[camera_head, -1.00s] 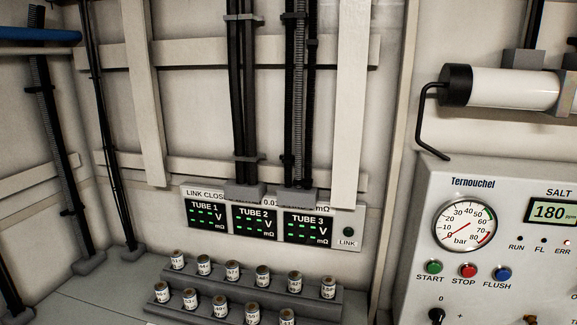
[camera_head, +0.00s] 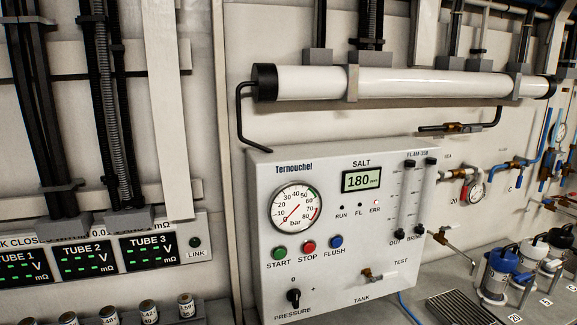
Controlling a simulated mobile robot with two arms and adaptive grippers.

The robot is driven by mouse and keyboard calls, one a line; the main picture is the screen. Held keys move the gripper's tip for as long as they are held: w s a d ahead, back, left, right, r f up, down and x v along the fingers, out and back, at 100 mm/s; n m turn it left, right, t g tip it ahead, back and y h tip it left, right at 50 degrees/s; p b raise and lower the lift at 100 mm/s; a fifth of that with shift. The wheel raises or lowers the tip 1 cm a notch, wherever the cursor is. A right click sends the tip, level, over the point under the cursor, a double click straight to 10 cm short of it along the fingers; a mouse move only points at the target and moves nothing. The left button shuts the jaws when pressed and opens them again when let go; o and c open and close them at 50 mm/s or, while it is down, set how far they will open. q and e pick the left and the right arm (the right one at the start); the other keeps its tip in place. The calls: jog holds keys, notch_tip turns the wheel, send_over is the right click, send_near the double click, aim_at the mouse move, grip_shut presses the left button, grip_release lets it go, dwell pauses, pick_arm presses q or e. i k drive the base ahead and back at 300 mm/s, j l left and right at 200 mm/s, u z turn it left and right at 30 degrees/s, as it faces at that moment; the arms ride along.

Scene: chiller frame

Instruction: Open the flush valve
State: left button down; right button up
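No part is clearly labelled as a flush valve. The grey Ternouchel panel (camera_head: 262,190) fills the middle, with a blue button (camera_head: 336,241) above the word FLUSH. A small brass valve (camera_head: 367,274) sits low on the panel between the words TEST and TANK. Another brass fitting (camera_head: 455,127) is on the pipe above the panel's right side. A brass fitting with a thin rod (camera_head: 440,236) projects at the panel's right edge. Which way these valves are turned is too small to tell. Neither gripper is in view.
A long white cylinder (camera_head: 400,83) runs along the wall above the panel. Blue and white canisters (camera_head: 497,274) stand on the counter at right, near a dark grate (camera_head: 455,306). Blue pipes (camera_head: 540,140) run behind. Small vials (camera_head: 148,312) stand at lower left.

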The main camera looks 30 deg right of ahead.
aim_at(521, 178)
jog(key=l+z, duration=0.2)
jog(key=z, duration=0.8)
jog(key=i+l+z, duration=0.3)
jog(key=l, duration=0.15)
jog(key=i+l+z, duration=0.1)
jog(key=l+z, duration=0.2)
jog(key=l, duration=0.15)
jog(key=i+l+z, duration=0.35)
jog(key=i+l, duration=0.15)
jog(key=i+l+u, duration=0.1)
jog(key=l, duration=0.2)
jog(key=i+l+u, duration=0.1)
jog(key=u, duration=0.35)
jog(key=l+u, duration=0.25)
jog(key=u, duration=0.15)
jog(key=l+u, duration=0.2)
jog(key=u, duration=0.25)
jog(key=i, duration=0.05)
